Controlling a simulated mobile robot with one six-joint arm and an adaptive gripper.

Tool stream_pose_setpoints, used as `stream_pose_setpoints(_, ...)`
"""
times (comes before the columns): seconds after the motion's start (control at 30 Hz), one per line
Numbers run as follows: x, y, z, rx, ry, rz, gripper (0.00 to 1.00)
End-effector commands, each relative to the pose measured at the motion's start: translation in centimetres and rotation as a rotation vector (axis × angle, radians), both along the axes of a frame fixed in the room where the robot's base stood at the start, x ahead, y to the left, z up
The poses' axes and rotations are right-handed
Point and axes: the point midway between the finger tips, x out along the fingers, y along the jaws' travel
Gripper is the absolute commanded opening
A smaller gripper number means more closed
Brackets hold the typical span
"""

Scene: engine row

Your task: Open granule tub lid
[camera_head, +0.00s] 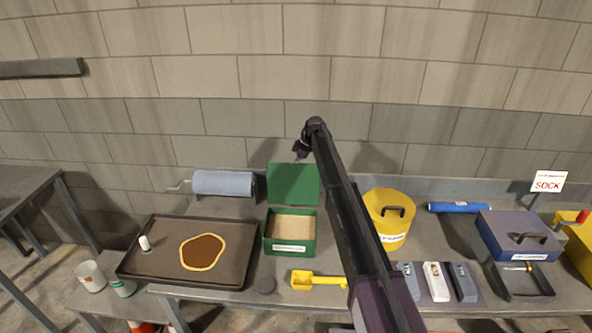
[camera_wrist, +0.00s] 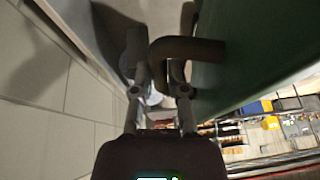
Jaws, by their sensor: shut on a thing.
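The granule tub (camera_head: 271,246) is a green box with a pale label on its front, standing mid-bench. Its green lid (camera_head: 293,185) stands raised, roughly upright, along the tub's back edge, and the tan inside of the tub shows. In the wrist view the lid (camera_wrist: 245,55) fills the right side, with a dark curved handle (camera_wrist: 190,47) sticking out from it. My gripper (camera_wrist: 159,78) is shut on this handle. In the head view my gripper (camera_head: 301,151) is just above the lid's top edge; the handle is hidden there.
A dark tray (camera_head: 150,268) with a brown patch lies left of the tub, and a grey roll (camera_head: 222,184) behind it. A yellow scoop (camera_head: 318,280) lies in front. A yellow round tub (camera_head: 380,215) stands right, beyond my arm. The block wall is close behind.

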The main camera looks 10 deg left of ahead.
Motion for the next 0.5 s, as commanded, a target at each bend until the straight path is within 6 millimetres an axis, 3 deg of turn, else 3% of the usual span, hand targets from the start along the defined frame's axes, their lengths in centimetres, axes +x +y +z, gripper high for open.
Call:
stream_pose_setpoints(0.1, 0.90, 0.24, -0.24, 0.003, -0.010, -0.003, 0.00)
stream_pose_setpoints(0.5, 1.28, 0.33, -0.24, 0.002, -0.012, -0.004, 0.00)
